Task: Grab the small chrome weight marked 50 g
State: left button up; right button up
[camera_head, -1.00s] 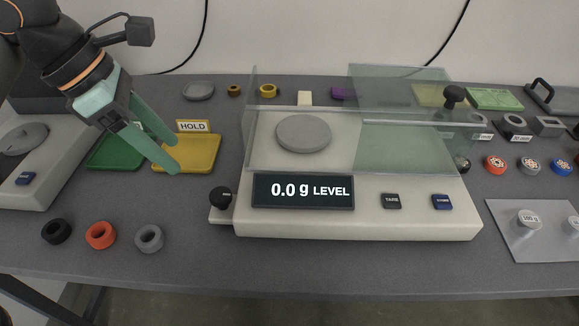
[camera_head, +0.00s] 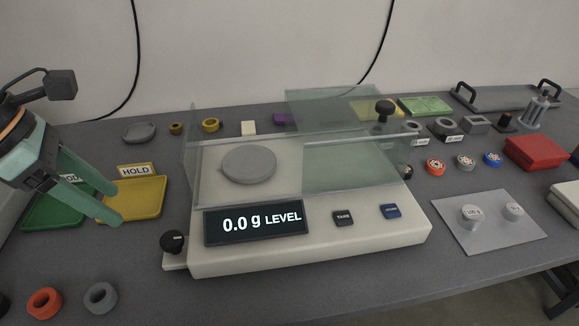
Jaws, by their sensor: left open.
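Two chrome weights stand upright on a grey plate (camera_head: 485,248) at the right. The larger weight (camera_head: 470,217) appears marked 100 g. The smaller weight (camera_head: 513,211) stands to its right and a little behind; its marking is too small to read surely. My left gripper (camera_head: 119,207) is open and empty at the far left, over the yellow tray labelled HOLD (camera_head: 148,198). It is far from both weights, with the balance between. My right gripper is out of view.
The balance (camera_head: 310,252) with clear glass panels fills the middle and reads 0.0 g LEVEL. A red box (camera_head: 535,152) and several coloured rings lie behind the plate. A green tray (camera_head: 50,212) is at the left. The table in front of the plate is clear.

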aim_at(512, 212)
jog(key=k, duration=1)
